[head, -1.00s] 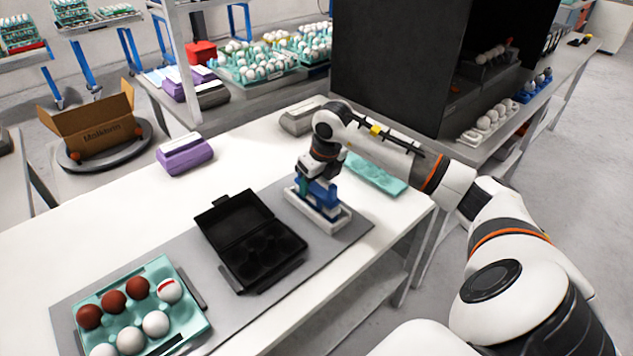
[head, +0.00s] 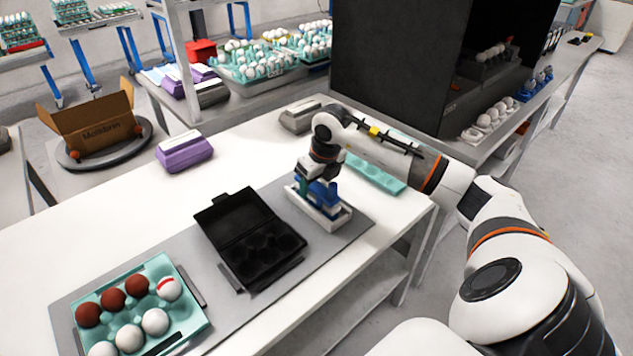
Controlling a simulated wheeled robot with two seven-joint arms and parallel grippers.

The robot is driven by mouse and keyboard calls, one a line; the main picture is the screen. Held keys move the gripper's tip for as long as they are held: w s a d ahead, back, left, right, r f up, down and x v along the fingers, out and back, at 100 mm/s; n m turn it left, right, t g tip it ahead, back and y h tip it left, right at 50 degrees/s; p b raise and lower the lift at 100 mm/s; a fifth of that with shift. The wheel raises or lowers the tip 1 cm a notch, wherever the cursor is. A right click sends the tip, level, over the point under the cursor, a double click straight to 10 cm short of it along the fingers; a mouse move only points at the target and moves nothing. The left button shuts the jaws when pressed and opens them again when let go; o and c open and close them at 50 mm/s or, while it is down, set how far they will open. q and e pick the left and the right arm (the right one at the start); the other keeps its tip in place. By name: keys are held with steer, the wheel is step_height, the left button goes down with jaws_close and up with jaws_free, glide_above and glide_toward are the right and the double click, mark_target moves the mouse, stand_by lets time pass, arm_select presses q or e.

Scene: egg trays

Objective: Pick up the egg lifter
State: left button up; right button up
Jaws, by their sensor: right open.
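The blue egg lifter (head: 325,193) stands in a white holder (head: 330,221) at the right end of the grey mat. My right gripper (head: 316,186) is down at the lifter from above, open, with its fingers at the lifter's upper part. The fingers and the lifter overlap in the picture, so I cannot tell whether they touch. My left gripper is not in view.
An open, empty black egg carton (head: 236,225) lies on the mat (head: 222,318) left of the holder. A teal tray (head: 200,322) with brown and white eggs is at the front left. A purple carton (head: 184,153), a grey carton (head: 298,117) and a teal tray (head: 375,174) stand farther back.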

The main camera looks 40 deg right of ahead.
steer(key=c, duration=1.2)
steer(key=shift+r, duration=0.15)
steer(key=shift+r+p, duration=0.35)
steer(key=shift+p, duration=0.1)
step_height(320, 180, up, 9)
steer(key=shift+f+b, duration=0.1)
steer(key=shift+b, duration=0.6)
step_height(320, 180, up, 6)
steer(key=p, duration=0.4)
steer(key=shift+f, duration=0.15)
